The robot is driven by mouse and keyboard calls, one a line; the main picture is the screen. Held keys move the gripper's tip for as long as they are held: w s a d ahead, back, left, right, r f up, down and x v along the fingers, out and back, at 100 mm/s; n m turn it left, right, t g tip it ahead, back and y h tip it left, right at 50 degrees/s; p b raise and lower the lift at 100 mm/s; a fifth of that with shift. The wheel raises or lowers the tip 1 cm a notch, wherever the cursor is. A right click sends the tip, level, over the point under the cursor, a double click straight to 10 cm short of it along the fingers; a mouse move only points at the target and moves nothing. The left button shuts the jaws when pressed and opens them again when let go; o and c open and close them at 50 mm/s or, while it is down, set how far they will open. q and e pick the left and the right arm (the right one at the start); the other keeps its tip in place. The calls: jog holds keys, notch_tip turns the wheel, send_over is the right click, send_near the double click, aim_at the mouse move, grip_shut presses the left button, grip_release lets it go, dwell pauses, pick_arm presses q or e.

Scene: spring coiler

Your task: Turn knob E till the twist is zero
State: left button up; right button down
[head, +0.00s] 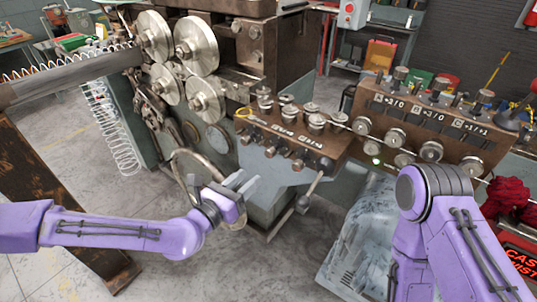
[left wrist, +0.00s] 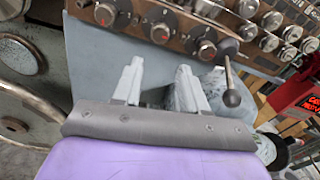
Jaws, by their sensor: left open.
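I cannot make out which knob is E. A row of small dark knobs (head: 298,165) runs along the front of the brown, white-lettered panel (head: 270,130). In the left wrist view, several round knobs (left wrist: 206,50) with red marks line the panel's edge. The twist readout may be the red-lettered display (head: 520,264), cut off at the right; its value is not readable. My left gripper (head: 242,181) is open and empty, below and left of the knobs and apart from them. In the left wrist view its two pale fingers (left wrist: 160,85) point at the panel. My right gripper is out of view.
A lever with a dark ball end (head: 303,204) hangs just right of my left gripper. A handwheel (head: 192,170) stands close on its left. A second brown block (head: 430,125) with rollers and number plates is at right. Bare floor (head: 190,275) lies below.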

aim_at(268, 155)
pick_arm(q)
jog(key=p+x, duration=0.1)
jog(key=x, duration=0.2)
jog(key=r+p+x, duration=0.1)
jog(key=x, duration=0.3)
jog(key=p+x, duration=0.1)
jog(key=x, duration=0.2)
jog(key=shift+w+r+p, duration=0.25)
jog(key=shift+w+p, duration=0.1)
jog(key=shift+p, duration=0.05)
jog(key=c, duration=0.8)
